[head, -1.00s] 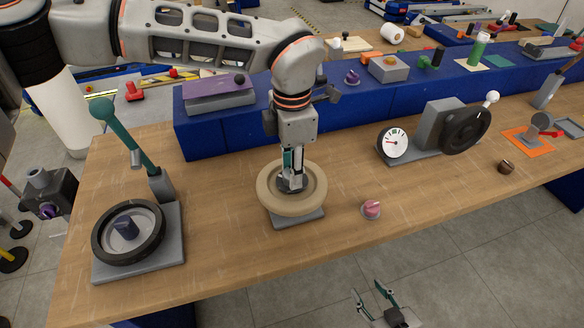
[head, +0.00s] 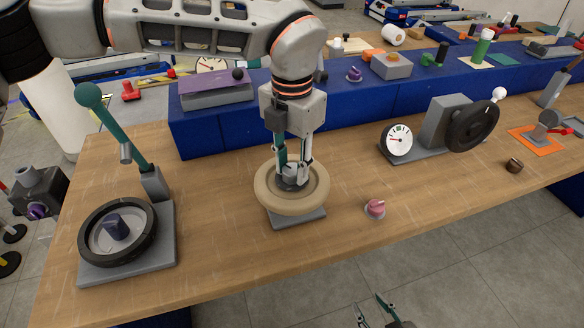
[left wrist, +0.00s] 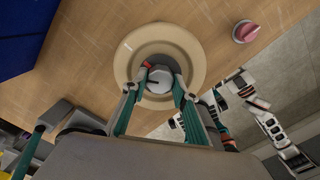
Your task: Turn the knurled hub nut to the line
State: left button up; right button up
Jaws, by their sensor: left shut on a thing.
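The hub nut (left wrist: 161,77) is a small grey piece at the centre of a cream wheel (left wrist: 194,54) in the left wrist view. The wheel (head: 262,197) stands on a grey base plate (head: 300,220) in the head view. A small red mark (left wrist: 147,64) shows beside the nut. My left gripper (left wrist: 158,90) points down into the wheel and is shut on the nut, one finger on each side. It also shows in the head view (head: 292,178), where its fingers partly hide the nut. My right gripper (head: 372,309) is open and empty at the bottom edge, off the table's front.
A dark handwheel (head: 84,243) with a green lever (head: 118,128) stands to the left. A pink knob (head: 375,207) is right of the cream wheel. A dial gauge (head: 398,140) and a black crank wheel (head: 470,125) stand further right. A blue raised shelf (head: 350,115) runs behind.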

aim_at(292, 170)
pick_arm(q)
jog(key=shift+n+b, duration=0.3)
jog(key=shift+n, duration=0.9)
jog(key=o, duration=1.1)
notch_tip(292, 170, up, 12)
jog(key=shift+s, duration=0.1)
